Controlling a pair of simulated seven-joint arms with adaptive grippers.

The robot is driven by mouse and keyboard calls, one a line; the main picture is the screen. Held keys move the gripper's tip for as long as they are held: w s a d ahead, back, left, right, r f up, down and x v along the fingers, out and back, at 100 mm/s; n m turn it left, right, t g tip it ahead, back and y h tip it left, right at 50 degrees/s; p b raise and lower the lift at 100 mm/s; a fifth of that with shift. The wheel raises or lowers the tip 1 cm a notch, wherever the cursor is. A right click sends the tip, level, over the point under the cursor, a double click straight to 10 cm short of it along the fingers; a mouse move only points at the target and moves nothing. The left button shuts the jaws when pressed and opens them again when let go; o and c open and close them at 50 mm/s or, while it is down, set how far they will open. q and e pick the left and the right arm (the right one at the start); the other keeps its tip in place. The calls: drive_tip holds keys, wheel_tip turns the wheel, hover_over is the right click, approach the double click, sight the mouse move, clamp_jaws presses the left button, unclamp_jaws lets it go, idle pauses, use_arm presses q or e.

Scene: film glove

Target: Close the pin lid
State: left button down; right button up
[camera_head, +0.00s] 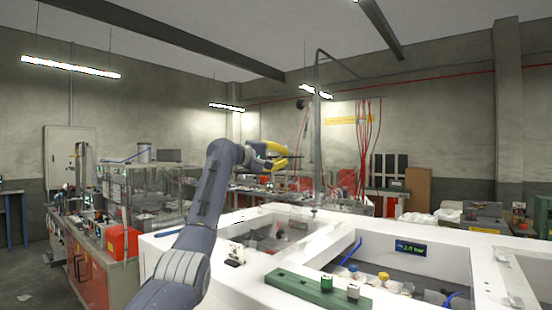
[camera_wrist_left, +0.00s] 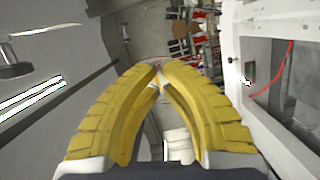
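My left gripper (camera_head: 272,154) has yellow fingers and is held high above the white machine top (camera_head: 232,284). In the left wrist view the yellow fingers (camera_wrist_left: 160,70) curve in and their tips come together, with nothing clearly held between them. A see-through panel (camera_head: 289,228) shows at the left opening of the white top; I cannot tell whether it is the pin lid or how far it stands open. The gripper is apart from it. My right gripper is not in view.
A green block (camera_head: 318,289) with small knobs lies on the front of the white top. The right opening holds several small round parts and a display (camera_head: 410,249). A thin grey post (camera_head: 317,130) rises behind the top. A glass-walled bench stands left (camera_head: 145,188).

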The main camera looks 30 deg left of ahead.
use_arm(q)
drive_tip(key=shift+s+d+f, duration=0.15)
drive_tip(key=shift+d, duration=0.45)
drive_tip(key=shift+s+d+f, duration=0.1)
drive_tip(key=shift+s+d, duration=0.05)
drive_tip(key=shift+d, duration=0.5)
drive_tip(key=shift+s+d+f, duration=0.15)
drive_tip(key=shift+d, duration=0.45)
drive_tip(key=shift+d, duration=0.1)
